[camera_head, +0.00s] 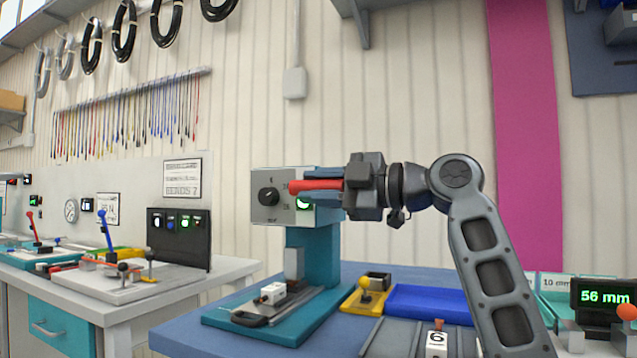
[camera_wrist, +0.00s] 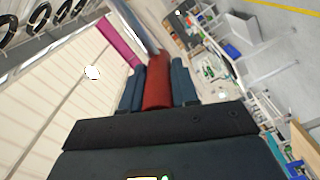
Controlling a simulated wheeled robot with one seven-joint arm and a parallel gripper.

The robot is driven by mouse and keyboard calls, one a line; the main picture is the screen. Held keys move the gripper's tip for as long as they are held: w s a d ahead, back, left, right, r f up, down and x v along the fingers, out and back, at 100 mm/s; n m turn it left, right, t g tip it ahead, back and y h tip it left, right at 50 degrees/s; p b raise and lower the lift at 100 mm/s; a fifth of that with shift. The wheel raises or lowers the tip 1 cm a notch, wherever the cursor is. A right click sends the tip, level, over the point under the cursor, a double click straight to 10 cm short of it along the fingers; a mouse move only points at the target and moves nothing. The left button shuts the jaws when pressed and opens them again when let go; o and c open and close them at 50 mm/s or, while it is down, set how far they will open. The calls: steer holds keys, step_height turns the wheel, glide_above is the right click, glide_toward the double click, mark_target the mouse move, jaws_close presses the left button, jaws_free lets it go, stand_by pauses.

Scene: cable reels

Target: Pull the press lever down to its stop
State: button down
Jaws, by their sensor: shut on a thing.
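The press (camera_head: 315,250) is a teal column on a teal base with a grey head that carries a black knob and a small green display. Its red lever (camera_head: 312,185) sticks out near the right side of the head, roughly level. My gripper (camera_head: 322,186) is shut on the red lever from the right. In the wrist view the red lever (camera_wrist: 157,82) lies between the two dark blue fingers of my gripper (camera_wrist: 158,88). The lever's joint to the press is hidden.
Below the lever, a small white block (camera_head: 272,292) sits on the press base. A yellow holder (camera_head: 365,298) and a blue tray (camera_head: 430,304) stand to its right. A second bench (camera_head: 180,296) with control boxes is at the left.

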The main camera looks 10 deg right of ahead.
steer(key=shift+a+f, duration=0.15)
steer(key=shift+f, duration=0.35)
steer(key=c, duration=0.9)
jaws_free()
steer(key=shift+r, duration=0.1)
steer(key=shift+o, duration=0.2)
steer(key=shift+r, duration=0.1)
steer(key=shift+r, duration=0.6)
step_height(320, 180, up, 3)
steer(key=shift+r+p, duration=0.1)
steer(key=shift+p, duration=0.25)
steer(key=s+d+r, duration=0.5)
steer(key=d+r, duration=0.1)
steer(key=d, duration=0.4)
steer(key=shift+d+r+p, duration=0.3)
steer(key=shift+d+p, duration=0.05)
steer(key=shift+p, duration=0.1)
